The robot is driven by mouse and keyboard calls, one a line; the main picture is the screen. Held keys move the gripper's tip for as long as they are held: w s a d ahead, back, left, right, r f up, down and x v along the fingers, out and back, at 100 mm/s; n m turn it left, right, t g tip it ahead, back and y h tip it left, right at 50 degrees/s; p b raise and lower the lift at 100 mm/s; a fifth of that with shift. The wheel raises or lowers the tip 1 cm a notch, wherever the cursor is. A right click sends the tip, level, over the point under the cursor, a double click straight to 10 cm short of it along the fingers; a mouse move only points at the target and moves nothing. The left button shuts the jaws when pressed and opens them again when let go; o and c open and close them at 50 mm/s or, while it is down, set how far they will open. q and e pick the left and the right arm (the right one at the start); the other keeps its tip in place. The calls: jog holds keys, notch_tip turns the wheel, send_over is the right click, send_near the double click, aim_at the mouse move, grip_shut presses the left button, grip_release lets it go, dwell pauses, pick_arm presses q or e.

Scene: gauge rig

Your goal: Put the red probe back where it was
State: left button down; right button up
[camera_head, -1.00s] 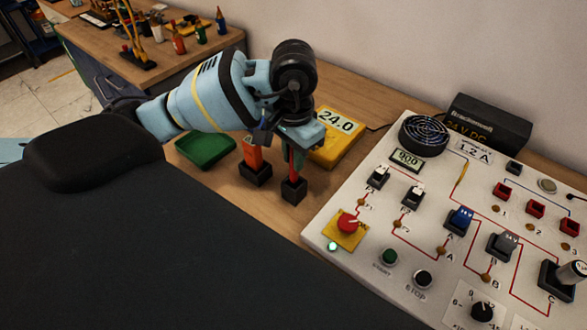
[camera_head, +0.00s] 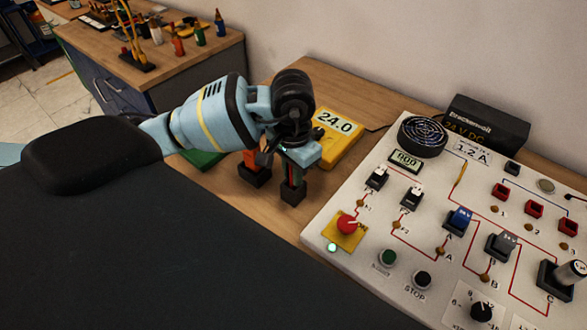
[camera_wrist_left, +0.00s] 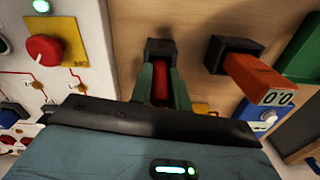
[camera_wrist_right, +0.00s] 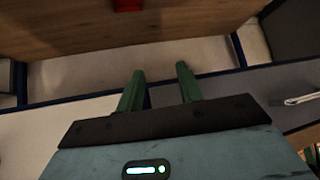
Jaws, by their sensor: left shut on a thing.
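The red probe (camera_wrist_left: 162,84) stands between the green fingers of my left gripper (camera_wrist_left: 160,72) in the left wrist view. My left gripper is shut on it, and the fingers hide much of its sides. The probe's lower end is at a small black holder (camera_wrist_left: 160,46), which also shows in the head view (camera_head: 292,195); I cannot tell how deep it sits. My left gripper (camera_head: 293,182) points downward just above that holder in the head view. My right gripper (camera_wrist_right: 159,82) is open and empty, away from the bench top, in the right wrist view.
An orange meter (camera_wrist_left: 262,77) stands in a second black holder (camera_head: 254,174) close beside. A yellow 24.0 display box (camera_head: 338,136) is behind my gripper. The white switch panel (camera_head: 325,232) lies to the right. A green dish (camera_head: 200,158) is partly hidden by my arm.

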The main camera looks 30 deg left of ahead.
pick_arm(q)
jog(key=c, duration=1.3)
grip_release()
jog(key=shift+c, duration=0.2)
notch_tip(320, 180, up, 12)
jog(key=shift+r, duration=0.2)
